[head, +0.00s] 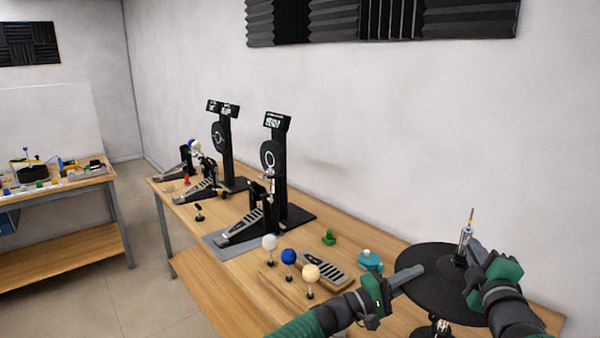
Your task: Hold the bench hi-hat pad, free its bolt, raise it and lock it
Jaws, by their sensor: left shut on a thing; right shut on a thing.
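The hi-hat pad (431,292) is a round black disc at the right end of the bench. A thin upright rod (471,217) rises above it, with a silvery bolt or clutch part (464,238) near its middle. My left gripper (418,270) is shut on the pad's left rim. My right gripper (469,250) comes in from the right and is shut on the bolt part just above the pad. Its fingers partly hide the bolt. A black stand foot (438,328) shows below the pad's front edge.
White (269,242), blue (288,256) and cream (311,272) balls on short stems stand left of my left arm. A grey footboard (322,270), a teal object (369,260) and a green piece (328,237) lie nearby. Black pedals with upright pads (276,165) stand farther back.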

